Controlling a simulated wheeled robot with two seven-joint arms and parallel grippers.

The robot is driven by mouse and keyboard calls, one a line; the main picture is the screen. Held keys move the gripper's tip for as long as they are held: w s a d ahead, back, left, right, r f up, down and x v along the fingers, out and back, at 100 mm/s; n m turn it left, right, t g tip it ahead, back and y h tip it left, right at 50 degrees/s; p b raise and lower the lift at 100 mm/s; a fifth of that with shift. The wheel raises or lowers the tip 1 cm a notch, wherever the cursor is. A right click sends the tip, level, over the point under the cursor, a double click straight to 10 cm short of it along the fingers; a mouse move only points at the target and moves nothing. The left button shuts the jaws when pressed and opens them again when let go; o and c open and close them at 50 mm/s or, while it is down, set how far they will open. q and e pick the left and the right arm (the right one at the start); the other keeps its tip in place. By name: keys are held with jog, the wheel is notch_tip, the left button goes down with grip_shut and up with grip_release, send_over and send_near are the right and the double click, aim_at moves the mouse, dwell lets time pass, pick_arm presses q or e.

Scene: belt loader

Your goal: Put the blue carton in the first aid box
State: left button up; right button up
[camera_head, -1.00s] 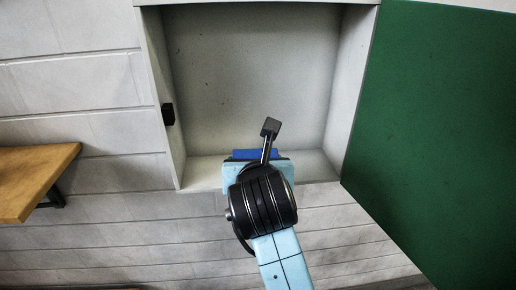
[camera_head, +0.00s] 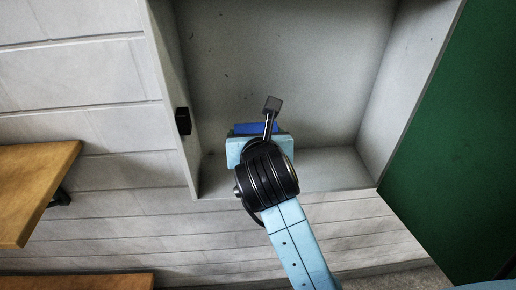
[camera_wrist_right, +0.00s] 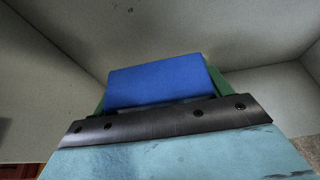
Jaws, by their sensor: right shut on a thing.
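The first aid box (camera_head: 325,65) is a pale open cabinet on the wall, with its green door (camera_head: 465,150) swung open to the right. My right gripper (camera_head: 258,137) is in front of the box's lower part, left of centre, with its wrist hiding most of the fingers. It is shut on the blue carton (camera_head: 240,128), whose top edge shows beyond the gripper. In the right wrist view the blue carton (camera_wrist_right: 155,80) sits between the green fingers, with the box's pale walls around it. I cannot tell whether the carton touches the box floor. My left gripper is out of view.
A wooden shelf (camera_head: 35,185) juts out at the left, and another wooden surface (camera_head: 75,283) shows at the bottom left. A black latch (camera_head: 183,121) is on the box's left edge. The box's interior looks empty apart from the carton and gripper.

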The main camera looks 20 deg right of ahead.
jog(key=shift+w+f, duration=0.1)
jog(key=shift+f, duration=2)
jog(key=o, duration=1)
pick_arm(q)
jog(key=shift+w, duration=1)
pick_arm(e)
jog(key=shift+r, duration=0.15)
